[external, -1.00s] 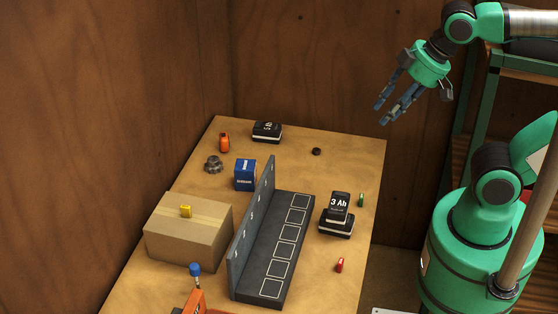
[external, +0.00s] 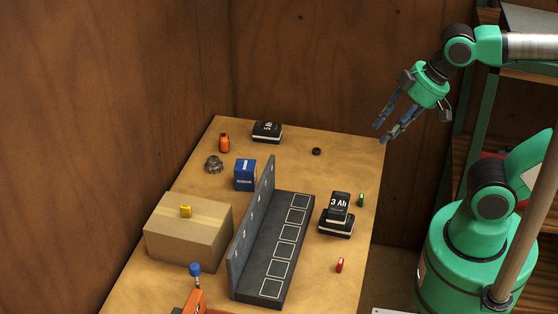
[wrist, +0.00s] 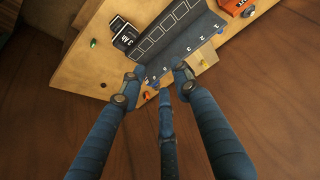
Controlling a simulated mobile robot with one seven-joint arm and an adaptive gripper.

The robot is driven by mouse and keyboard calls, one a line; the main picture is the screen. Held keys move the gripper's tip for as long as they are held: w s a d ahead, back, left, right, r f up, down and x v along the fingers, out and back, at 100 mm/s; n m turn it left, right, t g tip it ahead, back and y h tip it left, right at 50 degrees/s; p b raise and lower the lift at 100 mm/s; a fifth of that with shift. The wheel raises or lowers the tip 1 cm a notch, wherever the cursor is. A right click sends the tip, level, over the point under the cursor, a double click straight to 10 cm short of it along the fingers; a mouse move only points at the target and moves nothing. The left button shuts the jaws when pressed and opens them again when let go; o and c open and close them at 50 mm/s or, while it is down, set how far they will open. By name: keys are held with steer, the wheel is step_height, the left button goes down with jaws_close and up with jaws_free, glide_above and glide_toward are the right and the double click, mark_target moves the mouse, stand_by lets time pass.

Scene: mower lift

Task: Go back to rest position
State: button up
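My gripper (external: 382,132) is open and empty. It hangs in the air beyond the bench's far right corner, with its blue fingers pointing down and to the left. In the wrist view my gripper (wrist: 157,80) shows its three blue fingers spread apart with nothing between them. My arm reaches in from the upper right of the external view.
The wooden bench (external: 300,160) holds a slotted dark rack (external: 288,235), a cardboard box (external: 190,232), a blue box (external: 245,174), a 3 Ah battery stack (external: 338,214) and another black battery (external: 267,132). A green shelf frame (external: 487,105) stands behind my arm.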

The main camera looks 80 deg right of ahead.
step_height(320, 180, down, 5)
steer(key=b, duration=0.3)
steer(key=shift+r+b, duration=0.15)
steer(key=shift+b, duration=0.15)
